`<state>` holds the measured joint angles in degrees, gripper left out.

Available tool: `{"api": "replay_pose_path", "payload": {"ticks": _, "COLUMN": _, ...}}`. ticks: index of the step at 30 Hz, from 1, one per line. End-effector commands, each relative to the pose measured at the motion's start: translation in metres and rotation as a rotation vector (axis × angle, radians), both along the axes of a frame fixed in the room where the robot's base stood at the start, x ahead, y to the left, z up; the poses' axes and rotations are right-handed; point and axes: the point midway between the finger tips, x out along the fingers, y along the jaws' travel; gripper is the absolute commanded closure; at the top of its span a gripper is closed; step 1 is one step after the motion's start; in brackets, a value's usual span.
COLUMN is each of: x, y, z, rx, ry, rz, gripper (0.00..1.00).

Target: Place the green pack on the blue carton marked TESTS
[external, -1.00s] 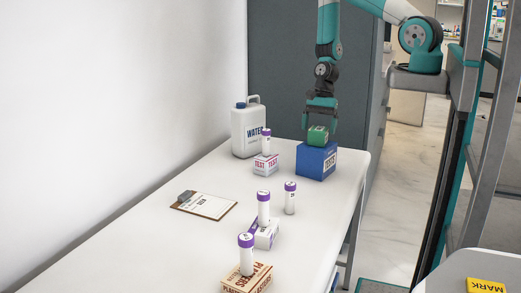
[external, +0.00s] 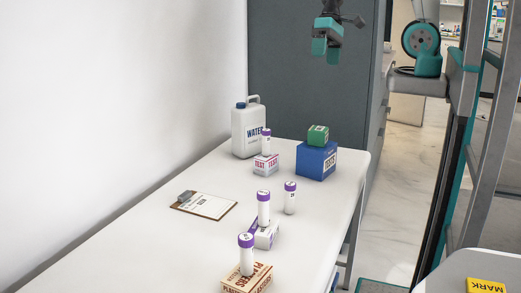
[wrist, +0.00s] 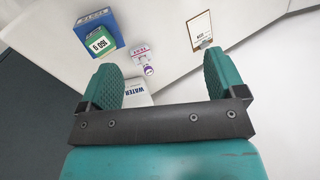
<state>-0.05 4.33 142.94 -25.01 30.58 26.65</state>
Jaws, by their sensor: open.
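The green pack (external: 318,135) rests on top of the blue carton (external: 312,161) at the far right end of the white table. In the wrist view the green pack (wrist: 100,42) also sits on the blue carton (wrist: 98,20). My gripper (external: 326,52) is well above the pack and apart from it. Its two fingers (wrist: 165,82) are spread with nothing between them.
A white water jug (external: 248,128) stands left of the carton. A small box (external: 265,164) carries a purple-capped tube. Another purple-capped tube (external: 290,199) stands on the table. A clipboard (external: 204,205) lies at left. More boxes with tubes stand nearer the front.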

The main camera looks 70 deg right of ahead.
Motion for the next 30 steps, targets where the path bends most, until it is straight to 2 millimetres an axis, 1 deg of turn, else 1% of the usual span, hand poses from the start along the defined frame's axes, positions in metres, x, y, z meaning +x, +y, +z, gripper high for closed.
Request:
{"api": "replay_pose_path", "payload": {"ticks": 1, "x": -0.016, "y": 0.016, "z": 0.020, "rx": -0.001, "ry": -0.073, "rz": 0.165, "gripper": 0.11}}
{"api": "replay_pose_path", "payload": {"ticks": 3, "x": -0.038, "y": 0.030, "z": 0.040, "rx": -0.003, "ry": -0.154, "rz": 0.376, "gripper": 0.11}}
{"api": "replay_pose_path", "payload": {"ticks": 6, "x": -0.064, "y": 0.042, "z": 0.059, "rx": -0.003, "ry": -0.240, "rz": 0.603, "gripper": 0.11}}
{"api": "replay_pose_path", "payload": {"ticks": 9, "x": -0.080, "y": 0.047, "z": 0.068, "rx": -0.005, "ry": -0.292, "rz": 0.738, "gripper": 0.11}}
{"api": "replay_pose_path", "payload": {"ticks": 13, "x": -0.087, "y": 0.049, "z": 0.072, "rx": -0.005, "ry": -0.312, "rz": 0.798, "gripper": 0.11}}
{"api": "replay_pose_path", "payload": {"ticks": 30, "x": -0.087, "y": 0.049, "z": 0.072, "rx": -0.005, "ry": -0.312, "rz": 0.795, "gripper": 0.11}}
